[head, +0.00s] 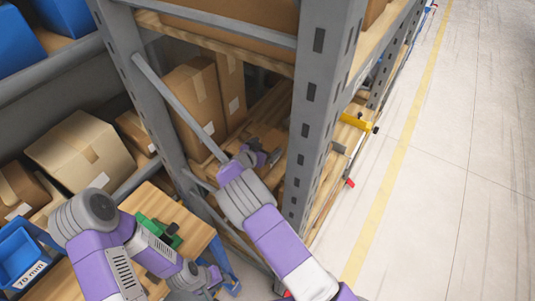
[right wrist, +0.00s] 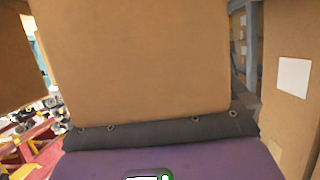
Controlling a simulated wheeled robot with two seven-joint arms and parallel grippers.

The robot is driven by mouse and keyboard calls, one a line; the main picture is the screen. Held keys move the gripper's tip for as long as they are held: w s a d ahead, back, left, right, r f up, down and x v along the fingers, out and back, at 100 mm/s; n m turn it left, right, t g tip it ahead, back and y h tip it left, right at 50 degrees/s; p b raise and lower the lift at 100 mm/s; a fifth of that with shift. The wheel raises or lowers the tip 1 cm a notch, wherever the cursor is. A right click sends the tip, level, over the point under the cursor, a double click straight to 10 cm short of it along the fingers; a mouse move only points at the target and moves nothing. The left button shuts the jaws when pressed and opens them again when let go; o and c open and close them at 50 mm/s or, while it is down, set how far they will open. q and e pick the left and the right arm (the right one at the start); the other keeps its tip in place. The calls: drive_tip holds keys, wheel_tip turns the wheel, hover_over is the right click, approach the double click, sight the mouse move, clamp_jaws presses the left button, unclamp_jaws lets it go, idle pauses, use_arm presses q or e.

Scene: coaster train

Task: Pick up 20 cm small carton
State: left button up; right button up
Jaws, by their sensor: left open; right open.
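Several brown cartons are in view, and I cannot tell by size which is the 20 cm one. A tall taped carton (head: 193,105) and a narrower one (head: 231,90) stand on the wooden shelf behind the grey upright. My right gripper (head: 262,155) reaches into this shelf, open, in front of the cartons. In the right wrist view a plain carton face (right wrist: 135,60) fills the middle, just beyond my purple gripper body; no fingertips show there, so contact cannot be told. My left gripper (head: 207,278) is open, low beside the wooden table, partly hidden by its own arm.
A grey rack upright (head: 310,110) and a diagonal brace (head: 180,105) stand close to my right arm. A wooden table (head: 190,222) holds a green item (head: 160,230). Another carton (head: 80,155) and a blue bin (head: 20,258) are at left. The floor (head: 460,150) at right is clear.

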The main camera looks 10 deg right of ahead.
drive_tip(key=shift+c, duration=0.8)
clamp_jaws()
drive_tip(key=shift+r, duration=0.1)
drive_tip(key=shift+r, duration=0.15)
